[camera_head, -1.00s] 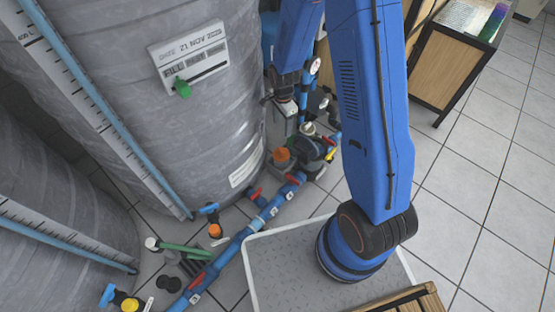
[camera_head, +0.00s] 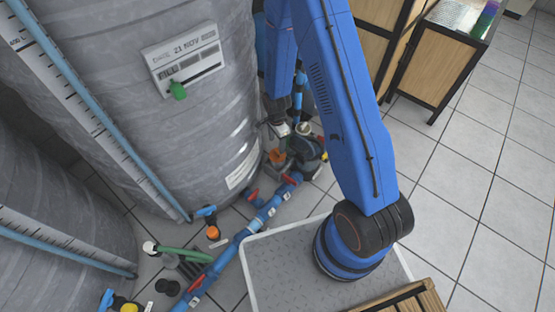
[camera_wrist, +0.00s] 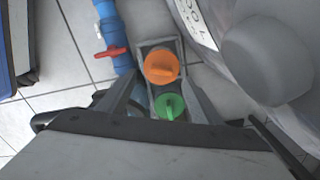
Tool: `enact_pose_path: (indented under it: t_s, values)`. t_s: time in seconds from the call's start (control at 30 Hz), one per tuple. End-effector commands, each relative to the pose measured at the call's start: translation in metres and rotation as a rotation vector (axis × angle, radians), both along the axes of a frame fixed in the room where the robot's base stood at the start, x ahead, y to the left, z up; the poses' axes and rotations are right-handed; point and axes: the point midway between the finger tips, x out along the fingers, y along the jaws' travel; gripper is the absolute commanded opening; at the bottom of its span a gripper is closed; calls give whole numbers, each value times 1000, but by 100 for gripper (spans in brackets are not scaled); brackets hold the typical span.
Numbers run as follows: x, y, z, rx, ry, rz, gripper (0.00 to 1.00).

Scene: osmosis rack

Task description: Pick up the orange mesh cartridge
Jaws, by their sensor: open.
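The orange mesh cartridge shows from above as a round orange top with a raised grip (camera_wrist: 161,66), seated in a grey holder (camera_wrist: 145,47). Its mesh body is hidden. In the head view its orange top (camera_head: 277,155) is partly covered beside the grey tank. A green-topped cartridge (camera_wrist: 170,106) sits right beside it in the wrist view, nearer my gripper. My gripper (camera_wrist: 162,86) is open, with its fingers either side of the green top and pointing toward the orange one. Nothing is held. In the head view my gripper (camera_head: 280,130) is just above the holder; contact cannot be told.
A large grey tank (camera_head: 190,125) stands close on the left. A blue pipe (camera_head: 250,228) with red valve handles (camera_head: 252,194) runs along the floor beside the holder. A dark pump (camera_head: 308,150) stands close on the right. Open tiled floor (camera_head: 480,190) lies further right.

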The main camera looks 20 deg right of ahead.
Motion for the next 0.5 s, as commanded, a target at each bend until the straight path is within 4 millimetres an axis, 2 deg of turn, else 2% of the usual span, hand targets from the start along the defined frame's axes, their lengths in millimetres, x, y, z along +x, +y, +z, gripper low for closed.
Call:
enact_pose_path:
  t_s: [0.1,0.37,0.5]
  values:
    - [0,0,-11,0,1,0,59]
    - [1,0,-22,0,0,0,59]
    - [3,-1,-38,0,1,0,59]
